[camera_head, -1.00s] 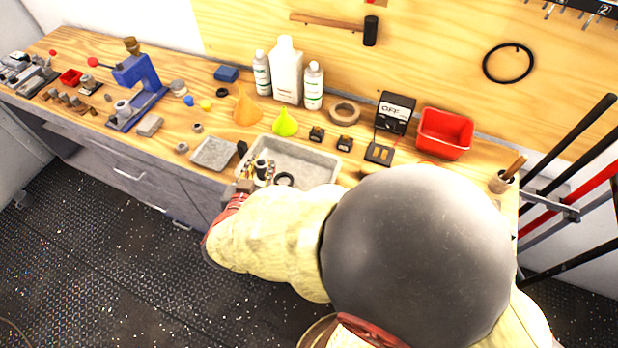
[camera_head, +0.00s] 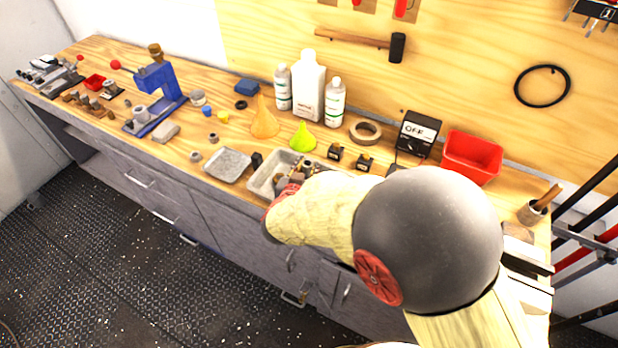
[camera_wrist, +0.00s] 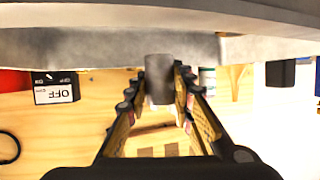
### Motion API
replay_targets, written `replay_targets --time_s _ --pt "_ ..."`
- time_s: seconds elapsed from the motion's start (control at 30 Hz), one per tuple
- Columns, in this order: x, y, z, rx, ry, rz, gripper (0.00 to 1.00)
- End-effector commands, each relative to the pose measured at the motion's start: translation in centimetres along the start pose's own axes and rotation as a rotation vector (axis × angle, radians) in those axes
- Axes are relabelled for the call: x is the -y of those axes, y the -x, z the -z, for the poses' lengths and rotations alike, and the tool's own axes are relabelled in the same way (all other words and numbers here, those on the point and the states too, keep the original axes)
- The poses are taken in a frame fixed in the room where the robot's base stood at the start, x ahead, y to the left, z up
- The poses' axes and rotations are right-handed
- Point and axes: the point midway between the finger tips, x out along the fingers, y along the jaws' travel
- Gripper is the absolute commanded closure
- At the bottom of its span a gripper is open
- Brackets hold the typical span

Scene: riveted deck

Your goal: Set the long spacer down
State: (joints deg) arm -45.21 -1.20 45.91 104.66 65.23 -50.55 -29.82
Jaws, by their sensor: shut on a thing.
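The long spacer (camera_wrist: 158,84) is a plain grey cylinder between the fingertips of my gripper (camera_wrist: 159,74) in the wrist view. My gripper is shut on it from both sides. In the head view my gripper (camera_head: 303,170) is over the right part of the grey tray (camera_head: 262,183), and my arm hides much of that tray. I cannot tell the spacer apart there, nor whether it touches the tray. A broad grey surface fills the top of the wrist view, close to the spacer's end.
A shallow grey dish (camera_head: 228,165) and a small black cylinder (camera_head: 257,160) are left of the tray. Yellow-green (camera_head: 303,138) and orange (camera_head: 264,122) funnels and white bottles (camera_head: 309,88) stand behind. A red bin (camera_head: 471,157) is at right. Bare wood shows left of the dish.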

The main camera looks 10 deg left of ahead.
Motion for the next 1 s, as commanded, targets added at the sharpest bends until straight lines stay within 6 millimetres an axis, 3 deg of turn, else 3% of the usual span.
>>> replay_targets --time_s 0.33,0.73,0.77,0.9,1.0 --pt "-0.3 -2.2 -3.4 0.000 0.000 0.000 1.00" --pt "-0.3 -2.2 -3.6 0.000 0.001 0.000 1.00" --pt "-0.3 -2.3 -3.7 0.001 0.001 0.000 0.76" --pt "-0.3 -2.2 -3.6 0.001 0.001 0.000 0.69" --pt "-0.3 -2.2 -3.6 0.001 0.001 0.000 0.69"
